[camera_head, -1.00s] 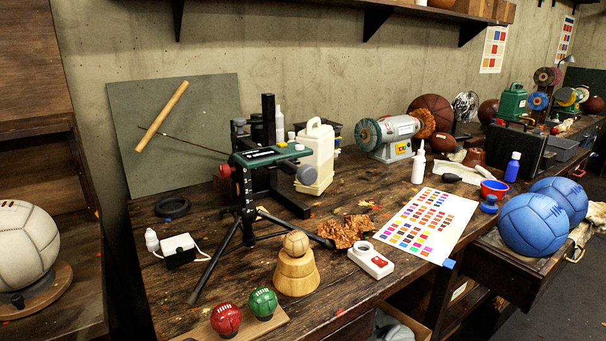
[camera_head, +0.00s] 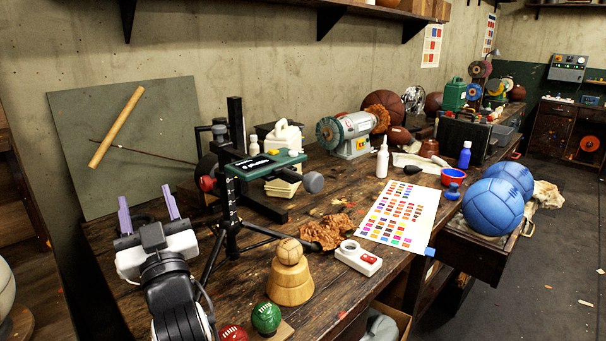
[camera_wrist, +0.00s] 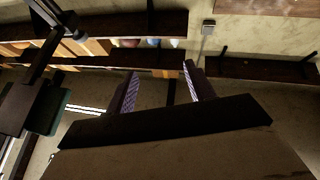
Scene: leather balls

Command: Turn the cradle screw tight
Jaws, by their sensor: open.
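A green-topped device (camera_head: 265,163) sits on a black tripod (camera_head: 230,222) at the left of the workbench. It has a red knob (camera_head: 208,184) at its left end and a grey knob (camera_head: 313,182) at its right end. I cannot tell which part is the cradle screw. My gripper (camera_head: 147,200) is open and empty at the left, apart from the device, its two purple fingers pointing up and away. The fingers also show in the wrist view (camera_wrist: 160,78), with dark device parts (camera_wrist: 45,105) at the left there.
A black upright post (camera_head: 236,125) stands behind the device. A wooden stand (camera_head: 291,286) with a small ball, brown leather scraps (camera_head: 328,231) and a white box (camera_head: 358,258) lie right of the tripod. A green ball (camera_head: 266,318) and a red ball (camera_head: 233,334) are in front.

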